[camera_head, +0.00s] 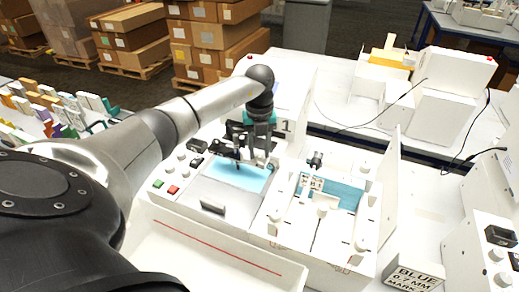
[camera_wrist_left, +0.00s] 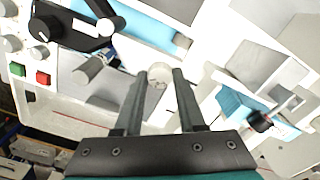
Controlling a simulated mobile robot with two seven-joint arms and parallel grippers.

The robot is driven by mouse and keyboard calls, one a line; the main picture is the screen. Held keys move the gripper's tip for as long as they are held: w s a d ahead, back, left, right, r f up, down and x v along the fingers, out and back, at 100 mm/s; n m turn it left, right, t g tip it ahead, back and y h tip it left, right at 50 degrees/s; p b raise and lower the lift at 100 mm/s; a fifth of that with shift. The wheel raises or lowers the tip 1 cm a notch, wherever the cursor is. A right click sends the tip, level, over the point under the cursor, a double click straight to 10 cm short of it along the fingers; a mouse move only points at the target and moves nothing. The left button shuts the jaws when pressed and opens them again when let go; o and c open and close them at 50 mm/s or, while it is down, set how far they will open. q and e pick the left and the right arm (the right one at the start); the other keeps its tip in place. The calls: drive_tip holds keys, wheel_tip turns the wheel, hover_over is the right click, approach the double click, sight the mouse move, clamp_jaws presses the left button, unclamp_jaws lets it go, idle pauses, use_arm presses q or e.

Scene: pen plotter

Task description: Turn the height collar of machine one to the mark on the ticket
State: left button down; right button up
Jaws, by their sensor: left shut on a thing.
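Machine one (camera_head: 180,212) is a white plotter with a "1" on its back panel. My left gripper (camera_head: 257,160) reaches down over it, beside the light blue sheet. In the left wrist view its two fingers are closed around a round, pale knob-like part (camera_wrist_left: 159,74), which appears to be the height collar. Any mark or scale on it is too small to read. A small card, the ticket (camera_head: 413,277), stands at the lower right and reads "BLUE 0.2 MM MARK"; its lowest line is cut off. My right gripper is not in view.
A green button (camera_head: 158,183) and a red button (camera_head: 173,190) sit at the machine's left front. A second open white unit (camera_head: 325,235) with an upright lid is to the right. Another machine (camera_head: 490,235) stands at the right edge. Stacked boxes (camera_head: 205,40) are behind.

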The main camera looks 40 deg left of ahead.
sight(260, 154)
use_arm(q)
drive_tip(key=shift+m, duration=0.3)
drive_tip(key=m+b, duration=0.1)
drive_tip(key=m, duration=0.4)
drive_tip(key=shift+m, duration=0.3)
drive_tip(key=m+b, duration=0.1)
drive_tip(key=m, duration=0.4)
drive_tip(key=shift+m+b, duration=0.3)
idle(0.4)
drive_tip(key=c, duration=0.5)
unclamp_jaws()
drive_tip(key=shift+r, duration=0.1)
wheel_tip(260, 154, up, 15)
drive_tip(key=shift+b, duration=0.4)
